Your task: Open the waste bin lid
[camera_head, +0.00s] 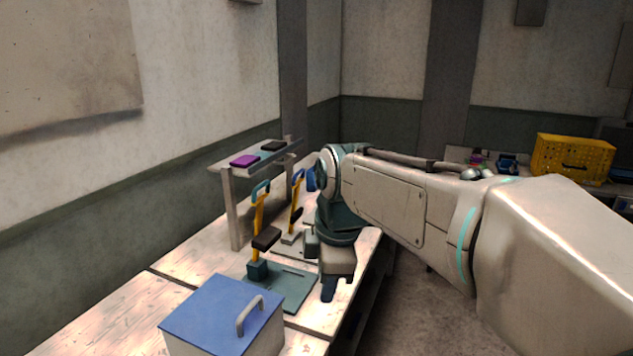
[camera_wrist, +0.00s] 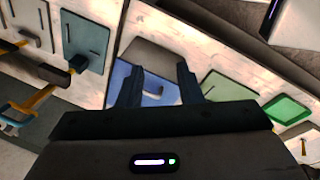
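The waste bin is a pale box (camera_head: 268,337) with a flat blue lid (camera_head: 205,308) and a grey bar handle (camera_head: 249,316), at the bottom left of the head view. The lid lies flat on the box, closed. My gripper (camera_head: 337,290) points down, to the right of and behind the bin in the head view. It is open and empty, its two fingers apart (camera_wrist: 159,78), and not touching the lid.
A press with a yellow lever (camera_head: 258,215) stands on a teal plate (camera_head: 290,291) close behind the bin. A second lever press (camera_head: 296,205) and a raised shelf (camera_head: 226,165) are farther back.

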